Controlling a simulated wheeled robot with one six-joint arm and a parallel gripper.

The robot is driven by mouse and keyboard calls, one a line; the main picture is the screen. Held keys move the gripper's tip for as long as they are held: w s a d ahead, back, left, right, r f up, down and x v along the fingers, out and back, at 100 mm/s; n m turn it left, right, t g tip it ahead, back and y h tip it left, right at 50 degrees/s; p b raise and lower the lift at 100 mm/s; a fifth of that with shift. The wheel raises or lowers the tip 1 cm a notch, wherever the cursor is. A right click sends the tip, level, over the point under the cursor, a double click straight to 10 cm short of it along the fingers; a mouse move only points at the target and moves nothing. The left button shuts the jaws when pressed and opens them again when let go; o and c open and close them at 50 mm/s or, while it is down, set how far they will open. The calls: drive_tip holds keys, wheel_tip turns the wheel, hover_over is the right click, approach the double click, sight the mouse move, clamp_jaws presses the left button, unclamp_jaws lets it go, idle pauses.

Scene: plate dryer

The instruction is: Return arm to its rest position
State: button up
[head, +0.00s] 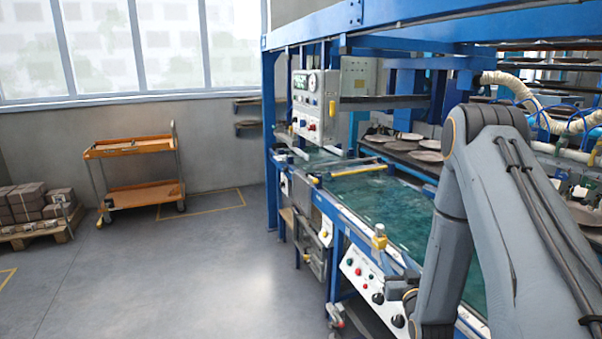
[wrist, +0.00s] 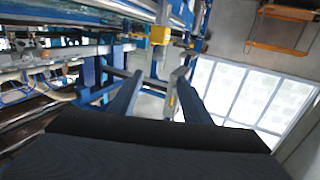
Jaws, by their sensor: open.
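My gripper (wrist: 158,73) shows in the wrist view with its two dark fingers apart and nothing between them. In the head view my grey arm (head: 490,190) rises at the right and bends down in front of the plate dryer (head: 355,195). The wrist view is tilted, with the dryer's blue frame and pipes at the left and the window at the right.
The dryer has a teal bed, a control box (head: 314,105) and a front button panel (head: 372,282). An orange cart (head: 136,146) and a pallet of bricks (head: 38,210) stand left. The floor between is clear.

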drive_tip(key=s+a+r+g, duration=0.2)
drive_tip(key=s+g, duration=0.3)
drive_tip(key=s, duration=0.5)
drive_tip(key=s+a+r+g, duration=0.3)
drive_tip(key=s+g, duration=0.2)
drive_tip(key=s, duration=0.5)
drive_tip(key=s+a+r+g, duration=0.3)
drive_tip(key=s+g, duration=0.3)
drive_tip(key=s, duration=0.4)
drive_tip(key=shift+a+b, duration=0.3)
drive_tip(key=shift+w+r, duration=0.1)
idle(1.0)
